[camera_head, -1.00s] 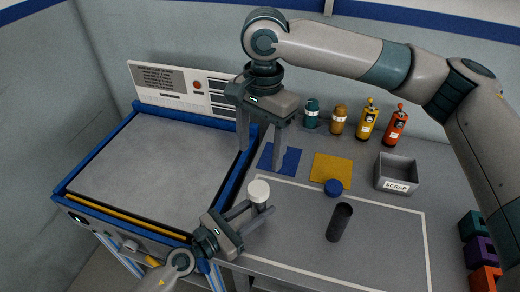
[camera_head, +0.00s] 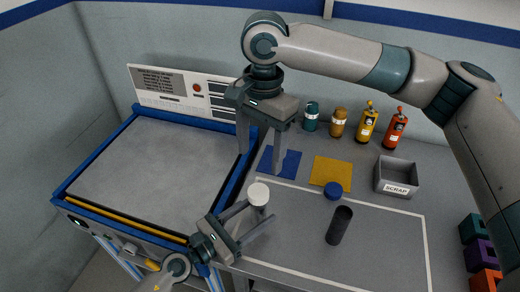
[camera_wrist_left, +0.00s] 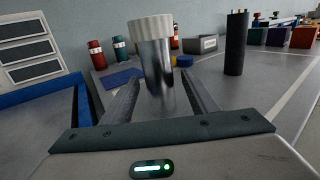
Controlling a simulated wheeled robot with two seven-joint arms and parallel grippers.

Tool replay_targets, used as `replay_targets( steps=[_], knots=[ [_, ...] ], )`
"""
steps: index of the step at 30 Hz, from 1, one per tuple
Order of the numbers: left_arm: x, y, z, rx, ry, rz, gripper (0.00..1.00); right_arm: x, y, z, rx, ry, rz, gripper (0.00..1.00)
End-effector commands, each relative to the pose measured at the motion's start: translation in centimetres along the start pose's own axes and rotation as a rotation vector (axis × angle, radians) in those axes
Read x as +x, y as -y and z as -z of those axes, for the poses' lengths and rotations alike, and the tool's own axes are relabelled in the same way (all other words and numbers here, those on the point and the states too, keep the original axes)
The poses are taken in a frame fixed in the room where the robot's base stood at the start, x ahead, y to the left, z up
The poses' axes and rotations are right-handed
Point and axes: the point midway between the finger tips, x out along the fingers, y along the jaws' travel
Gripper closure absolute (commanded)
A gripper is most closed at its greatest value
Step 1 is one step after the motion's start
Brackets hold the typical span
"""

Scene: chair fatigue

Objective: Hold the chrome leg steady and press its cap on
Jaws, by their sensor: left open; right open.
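The chrome leg (camera_wrist_left: 158,75) stands upright on the bench with a white ribbed cap (camera_wrist_left: 152,28) sitting on its top. In the head view the white cap (camera_head: 258,194) hides most of the leg. My left gripper (camera_head: 261,211) is open, low at the bench, with its fingers on either side of the leg. In the left wrist view a gap shows between the leg and the fingers. My right gripper (camera_head: 260,160) is open and empty, pointing down above and behind the cap, over the blue mat (camera_head: 280,161).
A dark cylinder (camera_head: 339,226) and a blue round piece (camera_head: 333,190) stand to the right. Behind are a yellow mat (camera_head: 331,171), a grey SCRAP bin (camera_head: 397,176) and several bottles (camera_head: 366,123). A blue-edged machine bed (camera_head: 150,165) lies left. The front right of the bench is clear.

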Motion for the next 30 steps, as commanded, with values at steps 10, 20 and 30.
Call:
replay_targets(
  steps=[10,20,30],
  knots=[
    [-4.7,0.1,0.2,-0.003,-0.004,-0.001,0.46,0.0,0.0,0.0,0.0,0.0,0.0,0.37],
    [-9.4,0.1,0.1,-0.004,-0.002,-0.002,0.46,0.0,0.0,0.0,0.0,0.0,0.0,0.37],
    [-11.1,0.0,0.1,-0.001,-0.001,0.0,0.46,0.0,0.0,0.0,0.0,0.0,0.0,0.37]
  ],
)
